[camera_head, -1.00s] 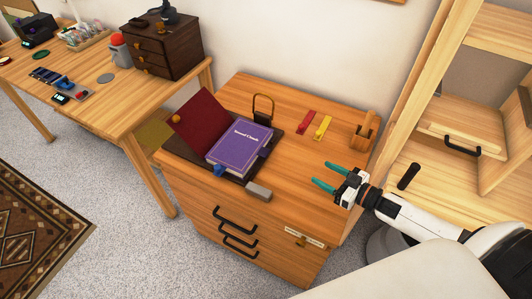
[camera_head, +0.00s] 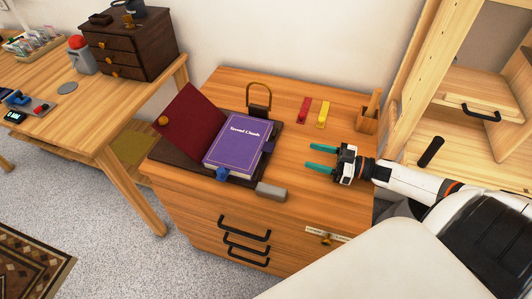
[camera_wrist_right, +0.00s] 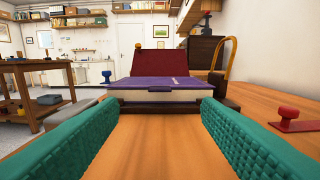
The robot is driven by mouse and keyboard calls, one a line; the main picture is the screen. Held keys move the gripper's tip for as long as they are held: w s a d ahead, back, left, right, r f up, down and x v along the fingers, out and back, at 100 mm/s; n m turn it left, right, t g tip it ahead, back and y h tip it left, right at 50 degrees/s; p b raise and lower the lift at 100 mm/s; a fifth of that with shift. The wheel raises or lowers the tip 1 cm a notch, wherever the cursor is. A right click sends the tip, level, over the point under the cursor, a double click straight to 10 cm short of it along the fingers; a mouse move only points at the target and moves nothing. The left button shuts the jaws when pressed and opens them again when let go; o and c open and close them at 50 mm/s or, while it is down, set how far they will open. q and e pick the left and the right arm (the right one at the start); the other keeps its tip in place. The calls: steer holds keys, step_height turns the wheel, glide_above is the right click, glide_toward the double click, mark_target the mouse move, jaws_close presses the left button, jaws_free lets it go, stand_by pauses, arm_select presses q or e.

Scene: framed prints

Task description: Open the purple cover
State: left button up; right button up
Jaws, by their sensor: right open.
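The purple cover (camera_head: 236,142) belongs to a closed book that lies on a dark base on the wooden cabinet top. A dark red panel (camera_head: 192,122) with a round knob stands tilted open at the book's left. In the right wrist view the purple cover (camera_wrist_right: 165,83) lies flat ahead, its pale page edge facing me. My right gripper (camera_head: 322,158) is open and empty, to the right of the book and apart from it. Its teal fingers show at both sides of the right wrist view (camera_wrist_right: 160,135). My left gripper is not in view.
A grey block (camera_head: 271,191) lies at the cabinet's front edge. A padlock-like loop (camera_head: 258,96) stands behind the book. A red piece (camera_head: 304,110), a yellow piece (camera_head: 323,115) and a wooden holder (camera_head: 368,118) are farther back. Bare wood lies between gripper and book.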

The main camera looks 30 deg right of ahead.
mark_target(270, 147)
steer(key=shift+w+a+f+b, duration=0.3)
steer(key=shift+w+a+f, duration=0.1)
steer(key=shift+f, duration=0.25)
steer(key=x, duration=1.1)
steer(key=shift+w+a+p, duration=0.25)
steer(key=shift+w+p, duration=0.05)
steer(key=shift+p, duration=0.1)
steer(key=shift+c, duration=0.4)
steer(key=c, duration=1.2)
steer(key=shift+r, duration=0.15)
